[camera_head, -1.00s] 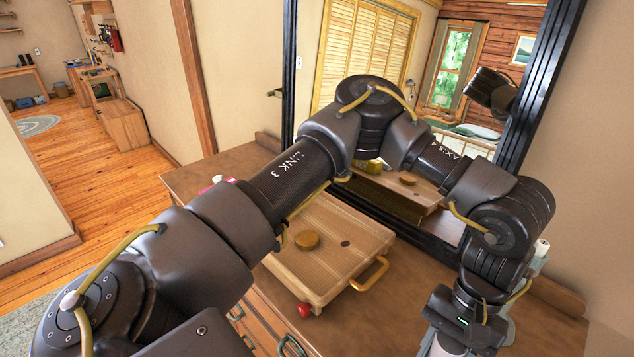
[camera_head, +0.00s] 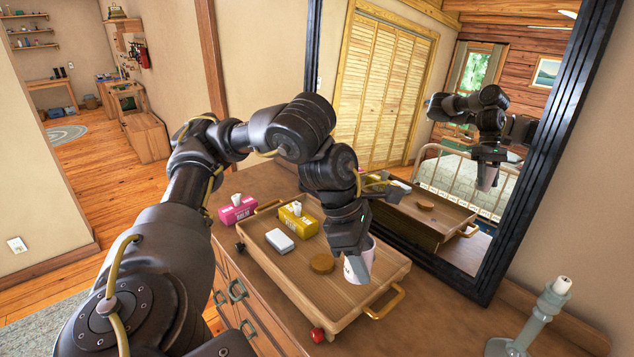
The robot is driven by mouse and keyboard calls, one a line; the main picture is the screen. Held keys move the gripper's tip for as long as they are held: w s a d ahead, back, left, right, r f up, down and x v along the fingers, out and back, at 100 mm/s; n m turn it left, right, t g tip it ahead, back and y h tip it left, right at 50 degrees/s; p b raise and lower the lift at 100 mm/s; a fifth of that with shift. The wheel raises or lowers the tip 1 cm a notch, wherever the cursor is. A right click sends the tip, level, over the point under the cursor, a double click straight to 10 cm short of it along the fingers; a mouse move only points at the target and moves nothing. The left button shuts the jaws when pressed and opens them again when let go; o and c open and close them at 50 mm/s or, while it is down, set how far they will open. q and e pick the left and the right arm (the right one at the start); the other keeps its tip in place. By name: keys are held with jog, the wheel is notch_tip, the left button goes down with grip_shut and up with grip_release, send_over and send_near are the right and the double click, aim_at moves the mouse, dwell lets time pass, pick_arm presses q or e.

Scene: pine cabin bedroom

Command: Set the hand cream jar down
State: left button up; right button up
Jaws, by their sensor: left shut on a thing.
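My left gripper (camera_head: 352,250) points down and is shut on a pale, tapered jar (camera_head: 360,264), seemingly the hand cream jar. Its upper part is partly hidden by the gripper. The jar is over the right part of a wooden tray (camera_head: 337,320). In the mirror the jar's reflection shows above the tray's reflection, so it seems held clear of it. My right gripper is not in view.
The tray holds a yellow tissue box (camera_head: 299,222), a white box (camera_head: 280,241) and a round wooden disc (camera_head: 321,264). A red ball (camera_head: 317,335) is at its front edge. A pink tissue box (camera_head: 238,209) and candlestick (camera_head: 530,320) stand outside. A mirror (camera_head: 400,110) rises behind.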

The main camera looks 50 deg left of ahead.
pick_arm(q)
jog(key=w+a+f, duration=0.2)
jog(key=w+f, duration=0.1)
jog(key=w+a+f, duration=0.2)
jog(key=w, duration=0.2)
jog(key=w+a+f+p, duration=0.1)
jog(key=w+a+f, duration=0.2)
jog(key=shift+w+f, duration=0.3)
jog(key=shift+w, duration=0.1)
jog(key=shift+w+a+f, duration=0.2)
jog(key=shift+w+f, duration=0.15)
jog(key=shift+f, duration=0.25)
jog(key=shift+w+a+f+p, duration=0.15)
jog(key=shift+f+p, duration=0.25)
jog(key=shift+f, duration=1.15)
jog(key=shift+f, duration=0.1)
jog(key=shift+f+b, duration=0.15)
jog(key=shift+b, duration=0.15)
jog(key=o, duration=1.2)
